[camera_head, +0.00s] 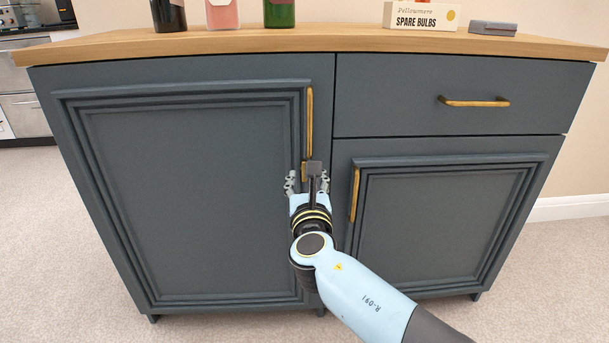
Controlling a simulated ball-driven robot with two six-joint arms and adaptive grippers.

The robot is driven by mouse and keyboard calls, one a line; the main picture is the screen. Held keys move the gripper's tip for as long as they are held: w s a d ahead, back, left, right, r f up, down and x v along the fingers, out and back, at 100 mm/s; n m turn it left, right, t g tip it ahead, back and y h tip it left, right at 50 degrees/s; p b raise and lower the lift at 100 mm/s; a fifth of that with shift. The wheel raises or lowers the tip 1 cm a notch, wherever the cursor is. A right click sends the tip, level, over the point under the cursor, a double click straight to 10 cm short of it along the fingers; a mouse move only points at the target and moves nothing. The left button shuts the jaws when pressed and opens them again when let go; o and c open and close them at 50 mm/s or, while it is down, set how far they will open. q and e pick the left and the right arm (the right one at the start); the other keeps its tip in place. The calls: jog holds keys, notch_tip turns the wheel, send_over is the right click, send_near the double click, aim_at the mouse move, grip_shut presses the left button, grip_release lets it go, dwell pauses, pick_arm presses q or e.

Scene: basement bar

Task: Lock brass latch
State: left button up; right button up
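A small brass latch (304,171) sits on the dark blue-grey cabinet, at the right edge of the large left door (200,200), just below that door's long brass handle (309,122). My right gripper (307,177) is in front of the latch and covers its lower part. A dark upright piece stands between the grey finger links, just right of the brass; I cannot tell whether it is a fingertip or part of the latch. Whether the fingers touch the latch is unclear. The latch's setting is hidden. My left gripper is out of view.
A drawer with a brass handle (474,102) is at upper right. Below it is a smaller door with a brass handle (354,194). Bottles (280,12), a spare bulbs box (421,15) and a small grey block (492,28) stand on the wooden top (210,42). The carpet around is clear.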

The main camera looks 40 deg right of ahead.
aim_at(303, 158)
jog(key=shift+x, duration=1.4)
grip_shut()
